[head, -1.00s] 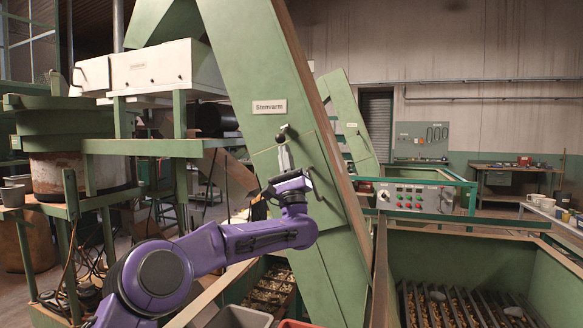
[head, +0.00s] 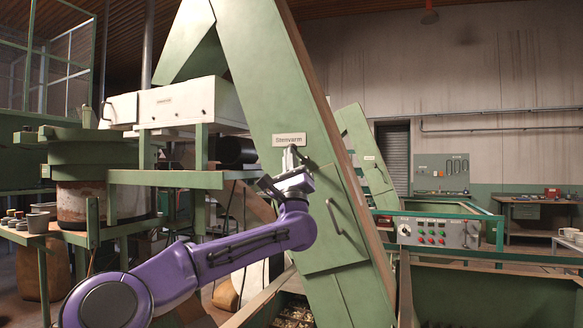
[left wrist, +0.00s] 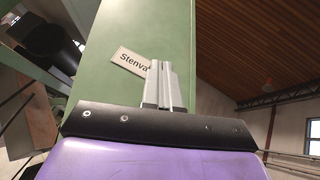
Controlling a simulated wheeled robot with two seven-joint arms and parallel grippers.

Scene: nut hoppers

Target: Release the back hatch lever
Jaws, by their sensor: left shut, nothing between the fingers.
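The green sloping elevator housing (head: 262,70) carries a white label reading "Stenvarm" (head: 288,140), which also shows in part in the left wrist view (left wrist: 130,61). Below the label is a hatch panel with a bar handle (head: 333,216). My left gripper (head: 291,155) is in front of the housing just below the label, pointing up. Its fingers (left wrist: 158,84) are shut with nothing between them. The lever with the dark knob is hidden behind the gripper in the head view, and I cannot make it out in the left wrist view. My right gripper is not in view.
A control box (head: 430,231) with buttons stands right of the housing. A white cabinet (head: 190,103) and green frame stand at left. A green hopper (head: 490,295) is at lower right. A workbench (head: 540,200) is at the far back.

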